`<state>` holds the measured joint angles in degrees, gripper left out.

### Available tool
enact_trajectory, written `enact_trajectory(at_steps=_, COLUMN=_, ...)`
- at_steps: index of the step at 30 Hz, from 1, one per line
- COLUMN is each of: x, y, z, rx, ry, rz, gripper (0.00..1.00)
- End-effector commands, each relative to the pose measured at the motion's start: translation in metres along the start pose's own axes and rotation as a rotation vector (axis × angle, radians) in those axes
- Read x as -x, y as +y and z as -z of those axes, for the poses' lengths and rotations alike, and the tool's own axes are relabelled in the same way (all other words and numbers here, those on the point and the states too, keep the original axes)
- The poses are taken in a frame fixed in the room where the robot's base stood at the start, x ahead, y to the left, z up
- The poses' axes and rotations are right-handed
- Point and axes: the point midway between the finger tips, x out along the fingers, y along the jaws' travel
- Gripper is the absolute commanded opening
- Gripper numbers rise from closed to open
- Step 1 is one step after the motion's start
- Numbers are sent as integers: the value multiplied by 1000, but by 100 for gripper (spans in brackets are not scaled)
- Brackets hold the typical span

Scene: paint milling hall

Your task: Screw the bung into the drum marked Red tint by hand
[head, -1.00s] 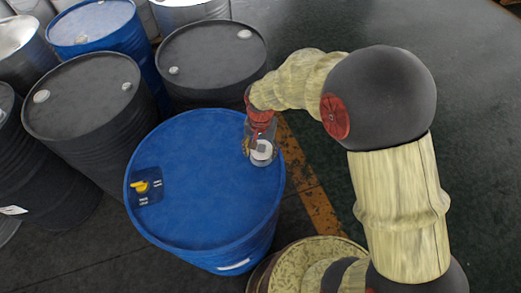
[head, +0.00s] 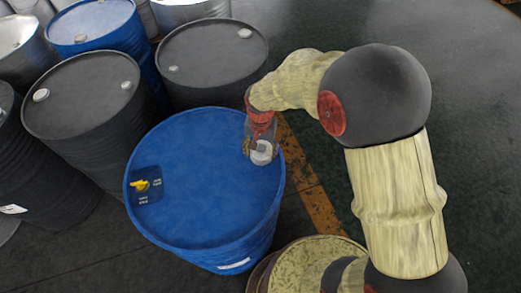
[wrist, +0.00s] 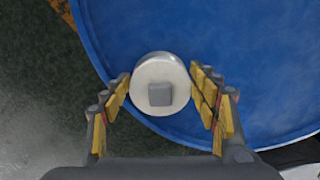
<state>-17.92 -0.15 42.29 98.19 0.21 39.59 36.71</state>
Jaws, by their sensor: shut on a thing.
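A blue drum (head: 205,205) stands in front of me, and its rim and top also show in the wrist view (wrist: 255,60). A round white bung (head: 261,153) with a grey square on its middle sits at the right side of the drum's top, near the rim. In the wrist view the bung (wrist: 160,70) lies between my fingers. My gripper (wrist: 160,82) points down at the drum top and is shut on the bung's sides. The thread and the hole under the bung are hidden. I cannot read a drum name.
A dark panel with a yellow lever (head: 142,185) lies on the drum top at left. A pale label (head: 235,266) is low on its side. Black drums (head: 212,50) and another blue drum (head: 95,22) stand close behind and left. The floor at right is clear.

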Motion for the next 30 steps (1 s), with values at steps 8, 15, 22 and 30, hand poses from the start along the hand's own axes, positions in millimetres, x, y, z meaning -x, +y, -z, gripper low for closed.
enact_trajectory(at_steps=8, x=-7, y=0, z=0, rx=0, ry=0, rz=0, gripper=35)
enact_trajectory(at_steps=15, x=-12, y=0, z=0, rx=0, ry=0, rz=0, gripper=35)
enact_trajectory(at_steps=22, x=-12, y=0, z=0, rx=0, ry=0, rz=0, gripper=71)
enact_trajectory(at_steps=30, x=-12, y=0, z=0, rx=0, ry=0, rz=0, gripper=81)
